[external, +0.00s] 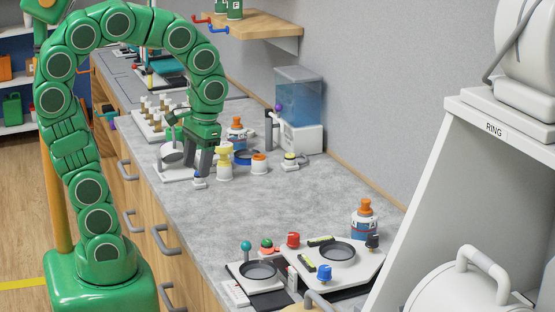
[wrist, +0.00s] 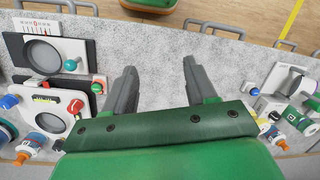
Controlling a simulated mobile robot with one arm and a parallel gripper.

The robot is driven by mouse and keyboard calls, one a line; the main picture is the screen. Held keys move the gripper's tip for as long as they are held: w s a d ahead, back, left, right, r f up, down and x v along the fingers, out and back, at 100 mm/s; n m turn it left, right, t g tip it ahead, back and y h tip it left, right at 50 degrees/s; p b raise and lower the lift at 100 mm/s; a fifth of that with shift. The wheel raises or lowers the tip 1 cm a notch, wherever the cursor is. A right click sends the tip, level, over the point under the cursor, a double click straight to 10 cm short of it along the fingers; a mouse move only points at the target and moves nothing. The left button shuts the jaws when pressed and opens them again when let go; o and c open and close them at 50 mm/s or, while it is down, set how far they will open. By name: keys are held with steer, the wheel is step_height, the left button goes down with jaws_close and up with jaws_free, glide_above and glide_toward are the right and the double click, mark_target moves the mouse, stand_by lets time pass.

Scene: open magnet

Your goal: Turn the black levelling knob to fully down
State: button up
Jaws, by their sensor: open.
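The black knob (external: 372,241) stands at the right corner of a white plate (external: 345,262) on the counter in the external view. The plate also carries a red knob (external: 293,240), a blue knob (external: 324,272), yellow-green strips and a dark round window (external: 337,253). My gripper (external: 198,166) points down over the counter's far part, well away from the plate. In the wrist view its fingers (wrist: 160,75) are apart with nothing between them.
A smaller unit (external: 258,272) with a teal ball lever stands left of the plate. An orange-capped bottle (external: 364,219) stands behind it. Small jars (external: 259,163) and a white stand (external: 172,158) are near my gripper. The counter (external: 245,207) between is clear.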

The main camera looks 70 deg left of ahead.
steer(key=w+d+r+n+y, duration=0.25)
steer(key=w+n, duration=0.25)
steer(key=w, duration=0.9)
steer(key=n+t+y, duration=0.1)
steer(key=n, duration=0.8)
glide_toward(373, 236)
steer(key=f, duration=0.1)
steer(key=shift+x, duration=4.05)
jaws_close()
steer(key=shift+t, duration=0.3)
steer(key=shift+s+a+m, duration=0.1)
steer(key=shift+m, duration=0.2)
